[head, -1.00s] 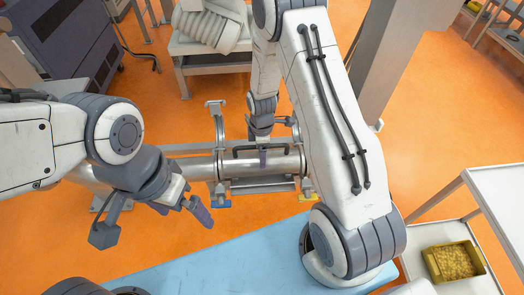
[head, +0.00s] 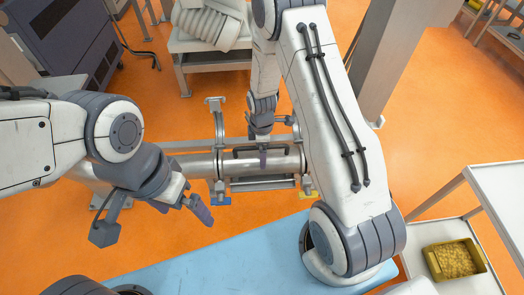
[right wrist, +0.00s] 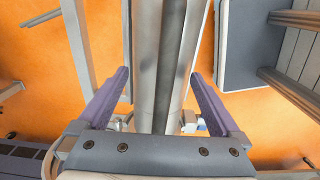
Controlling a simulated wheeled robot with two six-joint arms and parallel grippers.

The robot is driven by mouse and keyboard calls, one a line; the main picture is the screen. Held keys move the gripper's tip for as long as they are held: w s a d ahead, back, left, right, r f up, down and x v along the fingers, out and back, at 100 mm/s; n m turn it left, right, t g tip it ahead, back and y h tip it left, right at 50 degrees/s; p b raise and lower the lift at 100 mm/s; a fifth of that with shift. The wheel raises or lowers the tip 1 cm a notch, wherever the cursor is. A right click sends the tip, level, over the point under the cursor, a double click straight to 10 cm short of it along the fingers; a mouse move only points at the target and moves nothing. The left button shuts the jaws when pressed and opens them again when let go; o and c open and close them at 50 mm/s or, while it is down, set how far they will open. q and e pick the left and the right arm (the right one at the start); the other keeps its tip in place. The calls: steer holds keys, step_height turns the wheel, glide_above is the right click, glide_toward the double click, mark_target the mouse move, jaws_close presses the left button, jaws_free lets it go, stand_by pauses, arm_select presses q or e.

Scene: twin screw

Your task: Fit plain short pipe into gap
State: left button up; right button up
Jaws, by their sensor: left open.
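My left gripper (head: 198,208) is open and empty, in front of the pipes at left. My right arm hides the right end joint.
A light blue surface (head: 220,265) lies in front. A cart at right carries a yellow bin (head: 452,260). A table with ribbed white parts (head: 210,25) stands behind.

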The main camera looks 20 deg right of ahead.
step_height(320, 180, up, 10)
steer(key=shift+r, duration=0.25)
stand_by(0.3)
steer(key=shift+f, duration=0.1)
step_height(320, 180, down, 10)
steer(key=shift+f, duration=0.1)
steer(key=shift+r+p, duration=0.3)
steer(key=shift+p, duration=0.05)
steer(key=shift+r, duration=0.3)
